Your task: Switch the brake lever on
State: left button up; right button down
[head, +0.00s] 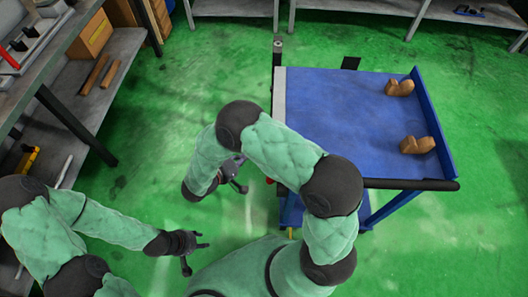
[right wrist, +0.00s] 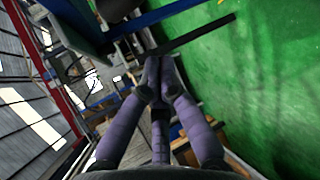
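A blue cart (head: 340,110) stands right of centre in the head view. No brake lever can be made out clearly. A small red part (head: 269,181) shows at the cart's near left corner, partly behind my right arm. My left gripper (head: 200,246) is open and empty over the floor at the lower left.
Two brown wooden pieces (head: 399,88) (head: 417,145) lie on the cart's right side. A dark handle bar (head: 412,184) runs along its near edge. Grey shelves (head: 105,75) with boxes and tools stand at the left. The green floor (head: 175,100) left of the cart is clear.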

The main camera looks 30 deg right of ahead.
jog(key=shift+d+f, duration=0.1)
jog(key=b+x, duration=0.4)
jog(key=x, duration=0.6)
jog(key=shift+s+a+r, duration=0.2)
jog(key=shift+s+r, duration=0.35)
jog(key=shift+s, duration=0.35)
jog(key=shift+s+a+r, duration=0.2)
jog(key=shift+s+r, duration=0.35)
jog(key=shift+s, duration=0.4)
